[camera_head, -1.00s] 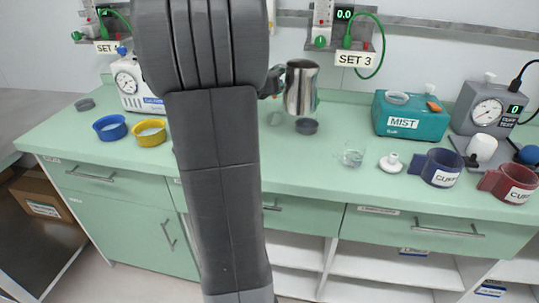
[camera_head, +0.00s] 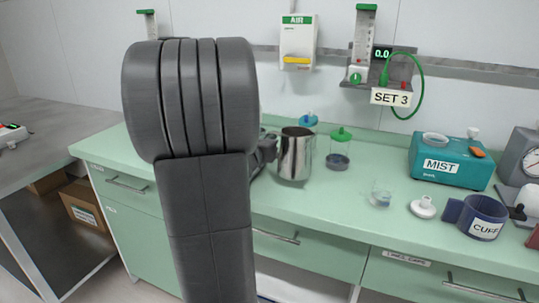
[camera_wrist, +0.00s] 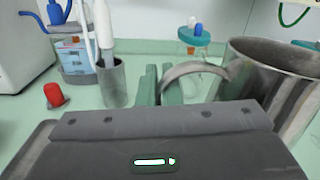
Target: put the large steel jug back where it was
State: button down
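The large steel jug (camera_head: 296,156) is upright at the counter, right of my arm in the head view. Its body also shows at the right of the wrist view (camera_wrist: 285,85). My gripper (camera_head: 266,150) is at the jug's left side, partly hidden behind my arm. In the wrist view its fingers (camera_wrist: 160,88) are around the far-left part of the jug's curved handle (camera_wrist: 195,70) and look closed on it. Whether the jug's base touches the counter cannot be told.
On the green counter (camera_head: 345,215), a green-topped clear jar (camera_head: 339,160) stands close right of the jug. A grey cup with tools (camera_wrist: 112,82) and red-capped item (camera_wrist: 54,96) stand left of the fingers.

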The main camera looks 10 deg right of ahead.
jog(key=shift+f+b, duration=0.3)
jog(key=shift+f, duration=1.4)
jog(key=shift+f, duration=0.15)
jog(key=c, duration=1.6)
grip_release()
jog(key=shift+r, duration=0.2)
jog(key=v, duration=1.2)
jog(key=shift+f+b, duration=0.1)
jog(key=shift+b, duration=0.2)
